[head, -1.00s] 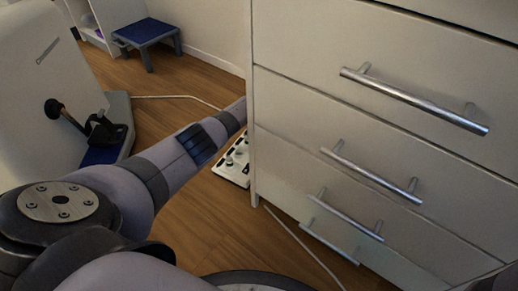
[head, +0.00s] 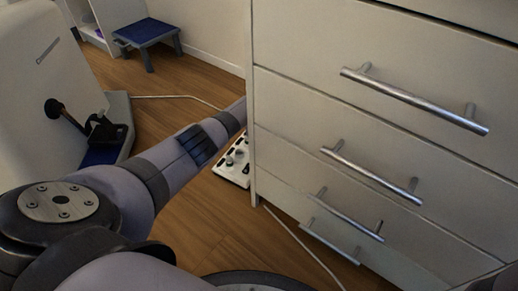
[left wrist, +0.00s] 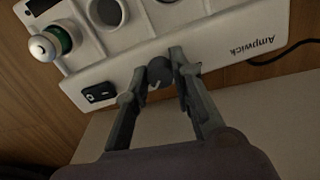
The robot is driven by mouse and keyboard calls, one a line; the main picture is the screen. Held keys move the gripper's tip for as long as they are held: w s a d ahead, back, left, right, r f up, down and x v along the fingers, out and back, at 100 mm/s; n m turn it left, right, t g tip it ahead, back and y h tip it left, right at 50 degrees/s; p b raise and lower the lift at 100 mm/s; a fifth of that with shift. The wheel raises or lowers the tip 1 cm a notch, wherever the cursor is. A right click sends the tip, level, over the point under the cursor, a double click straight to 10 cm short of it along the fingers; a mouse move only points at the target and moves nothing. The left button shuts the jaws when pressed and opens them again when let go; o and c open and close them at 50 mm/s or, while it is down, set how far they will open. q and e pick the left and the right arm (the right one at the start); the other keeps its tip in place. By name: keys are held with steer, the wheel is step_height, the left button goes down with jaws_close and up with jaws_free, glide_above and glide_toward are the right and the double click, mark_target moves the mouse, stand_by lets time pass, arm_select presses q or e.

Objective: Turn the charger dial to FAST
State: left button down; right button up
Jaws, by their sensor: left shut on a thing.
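The white charger (head: 228,175) lies on the floor beside the drawer unit, partly hidden behind its edge and my left arm. In the left wrist view its body (left wrist: 228,42) fills the top, with the name Ampwick upside down. A small dark grey dial (left wrist: 160,72) with a pale mark sits near its edge. My left gripper (left wrist: 160,66) has a finger on either side of the dial and is shut on it. Dial lettering cannot be read. In the head view the left gripper is hidden behind the drawers. My right gripper is not in view.
A green-banded cell (left wrist: 50,43) and a black rocker switch (left wrist: 101,93) are on the charger, left of the dial. The drawer unit (head: 300,110) with metal handles stands close right of my arm. A cable (head: 300,243) crosses the floor. A blue-topped stool (head: 147,33) stands behind.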

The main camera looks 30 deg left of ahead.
arm_select(q)
steer(key=c, duration=1.4)
jaws_free()
steer(key=shift+o, duration=0.2)
step_height(320, 180, up, 12)
